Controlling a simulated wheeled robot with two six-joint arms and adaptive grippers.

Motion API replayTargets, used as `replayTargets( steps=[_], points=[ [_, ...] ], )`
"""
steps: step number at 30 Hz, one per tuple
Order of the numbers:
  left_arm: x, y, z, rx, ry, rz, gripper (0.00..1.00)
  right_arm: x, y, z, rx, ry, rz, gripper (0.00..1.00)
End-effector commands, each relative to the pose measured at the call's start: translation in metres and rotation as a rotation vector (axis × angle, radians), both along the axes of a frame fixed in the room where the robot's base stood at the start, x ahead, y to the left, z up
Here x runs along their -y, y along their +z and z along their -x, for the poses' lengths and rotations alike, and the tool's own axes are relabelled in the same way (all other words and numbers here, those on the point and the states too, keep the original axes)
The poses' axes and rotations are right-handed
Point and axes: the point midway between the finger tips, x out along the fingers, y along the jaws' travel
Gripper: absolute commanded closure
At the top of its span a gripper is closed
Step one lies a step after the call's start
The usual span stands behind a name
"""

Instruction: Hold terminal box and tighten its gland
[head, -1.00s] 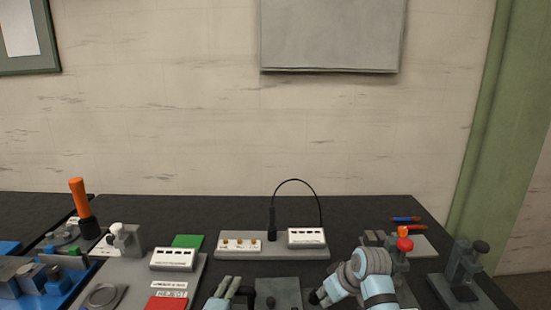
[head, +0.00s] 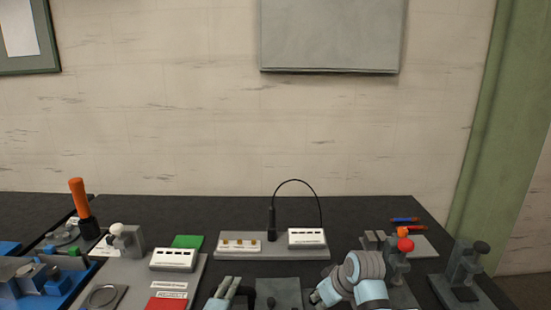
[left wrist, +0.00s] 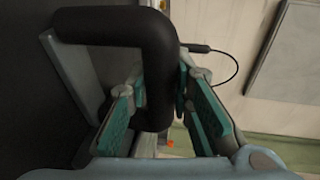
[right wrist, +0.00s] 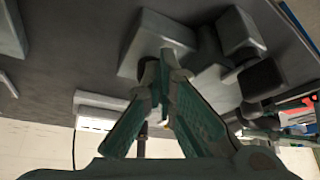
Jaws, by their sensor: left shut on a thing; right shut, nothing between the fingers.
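A grey box-like body (head: 284,290), apparently the terminal box, stands at the front middle in the head view, its lower part cut off by the picture edge. A black bent bar (left wrist: 158,62) runs from the grey part at upper left in the left wrist view. My left gripper (head: 233,286) is shut on this bar, with its teal pads (left wrist: 165,108) on both sides. My right gripper (head: 316,297) is shut and empty just right of the box. In the right wrist view its fingertips (right wrist: 165,62) are close to a grey block (right wrist: 152,36); contact is unclear. I cannot make out the gland.
A grey plate with white panels (head: 270,253) and a looped black cable (head: 296,181) stands behind. Left are a green pad (head: 187,241) and a red pad (head: 166,303). A stand with a red knob (head: 405,245) and a dark clamp stand (head: 466,270) are at the right.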

Motion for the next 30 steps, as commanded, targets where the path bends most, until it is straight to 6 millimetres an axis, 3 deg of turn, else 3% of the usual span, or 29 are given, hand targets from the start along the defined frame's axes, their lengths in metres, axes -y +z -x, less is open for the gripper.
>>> replayTargets(
  steps=[8, 19, 30],
  points=[
    [-0.001, 0.000, 0.000, 0.001, 0.000, -0.003, 1.00, 0.002, 0.002, 0.008, 0.001, 0.000, 0.000, 1.00],
    [-0.001, 0.000, 0.000, 0.001, 0.000, -0.003, 1.00, 0.002, 0.057, 0.007, 0.002, 0.000, 0.000, 1.00],
    [-0.001, 0.000, 0.000, 0.002, 0.000, -0.004, 1.00, 0.002, 0.060, 0.008, 0.000, 0.000, 0.000, 1.00]
  ],
)
